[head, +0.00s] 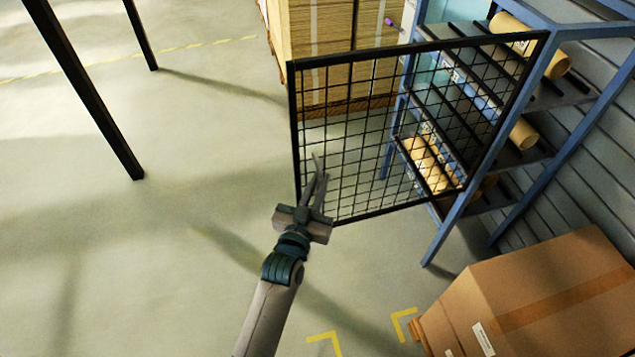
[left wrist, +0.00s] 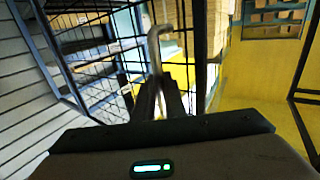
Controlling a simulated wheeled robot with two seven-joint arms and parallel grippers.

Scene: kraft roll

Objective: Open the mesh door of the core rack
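The black mesh door (head: 372,125) stands swung out from the blue core rack (head: 470,200), well away from its front. Its right side meets the rack's post, and its free side is at the left. My left gripper (head: 318,182) is at the lower part of that free side. In the left wrist view, a grey bar handle (left wrist: 154,45) on the mesh door (left wrist: 185,40) runs down between the fingertips (left wrist: 158,82), which look closed around it. The exact contact is small and dark. My right gripper is in neither view.
Tan cores (head: 427,163) lie on the rack's shelves. A large cardboard box (head: 545,290) stands at the lower right, by yellow floor marks (head: 325,338). A stacked kraft pallet (head: 335,40) is behind the door. Dark posts (head: 90,90) stand upper left; the left floor is clear.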

